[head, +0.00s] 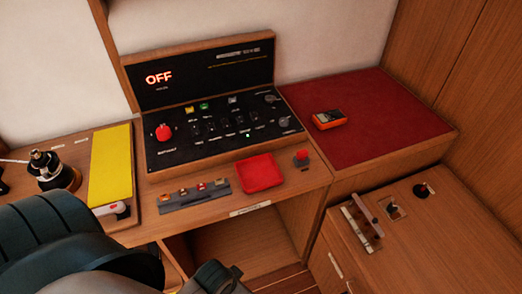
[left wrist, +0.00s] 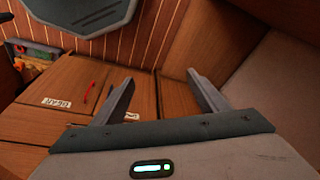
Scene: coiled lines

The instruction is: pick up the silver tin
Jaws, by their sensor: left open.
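I cannot make out a silver tin in either view. My left gripper (left wrist: 159,78) shows in the left wrist view with its two fingers well apart and nothing between them. It points over wooden surfaces with a label and a small red stick-like thing. In the head view, dark parts of my arm cover the lower left and hide part of the desk's front there; the fingertips cannot be made out. My right gripper is in neither view.
A control panel (head: 222,151) reading OFF stands on the wooden desk. In front are a red tray (head: 262,173) and a grey strip (head: 194,197) of small items. A yellow sheet (head: 110,165) lies at left. An orange device (head: 329,120) sits on the mostly clear red top (head: 395,125).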

